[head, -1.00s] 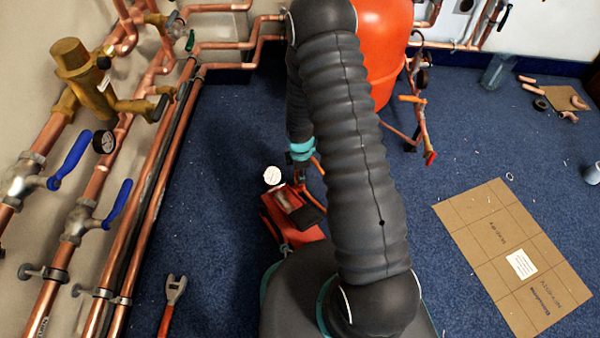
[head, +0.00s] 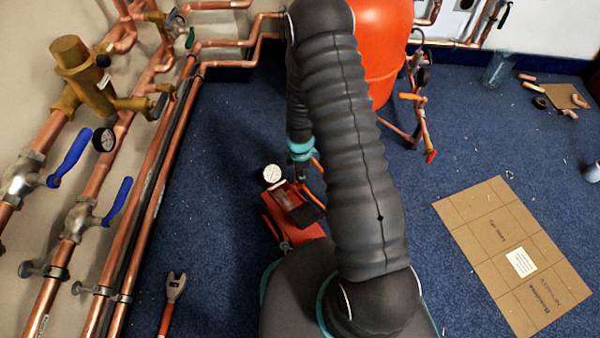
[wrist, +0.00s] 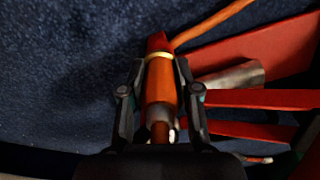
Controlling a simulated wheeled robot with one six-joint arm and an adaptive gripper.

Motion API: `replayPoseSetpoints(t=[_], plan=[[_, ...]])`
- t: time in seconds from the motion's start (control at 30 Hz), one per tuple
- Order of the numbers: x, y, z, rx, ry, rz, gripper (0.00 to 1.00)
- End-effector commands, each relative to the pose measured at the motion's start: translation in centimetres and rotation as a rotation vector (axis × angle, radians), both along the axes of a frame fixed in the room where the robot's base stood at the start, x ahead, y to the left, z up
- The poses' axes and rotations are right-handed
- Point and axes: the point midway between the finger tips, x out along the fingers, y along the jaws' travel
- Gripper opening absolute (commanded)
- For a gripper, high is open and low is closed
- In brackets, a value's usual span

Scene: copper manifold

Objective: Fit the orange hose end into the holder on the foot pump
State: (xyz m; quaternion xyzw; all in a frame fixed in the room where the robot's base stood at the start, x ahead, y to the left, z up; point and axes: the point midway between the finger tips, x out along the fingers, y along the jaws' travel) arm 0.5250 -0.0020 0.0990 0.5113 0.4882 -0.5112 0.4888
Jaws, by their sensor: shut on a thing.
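The orange hose end (wrist: 161,85) shows in the wrist view, with a brass-coloured ring and a dark red tip. My gripper (wrist: 160,68) is shut on it, one finger on each side. The red foot pump (wrist: 265,52) lies just to the right, with a grey metal cylinder (wrist: 232,76) beside the hose end. In the head view the foot pump (head: 277,222) stands on the blue floor with its white gauge (head: 272,174). My arm covers most of the gripper there. I cannot make out the holder clearly, nor whether the hose end touches it.
Copper pipes with blue-handled valves (head: 70,155) run along the left wall. A red-handled wrench (head: 172,300) lies on the floor at front left. An orange tank (head: 383,50) stands behind my arm. Flat cardboard (head: 515,255) lies at right, with open carpet around it.

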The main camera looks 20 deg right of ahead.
Motion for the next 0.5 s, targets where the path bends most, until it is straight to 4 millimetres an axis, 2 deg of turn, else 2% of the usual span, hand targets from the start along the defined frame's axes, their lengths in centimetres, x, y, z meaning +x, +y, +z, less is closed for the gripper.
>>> replayPoseSetpoints(t=[0.03,0.13,0.5], plan=[[0.01,0.00,0.02,0.000,0.000,0.000,0.37],[0.01,0.00,0.02,0.000,0.000,0.000,0.61],[0.03,0.00,0.28,0.000,-0.001,0.000,0.61]])
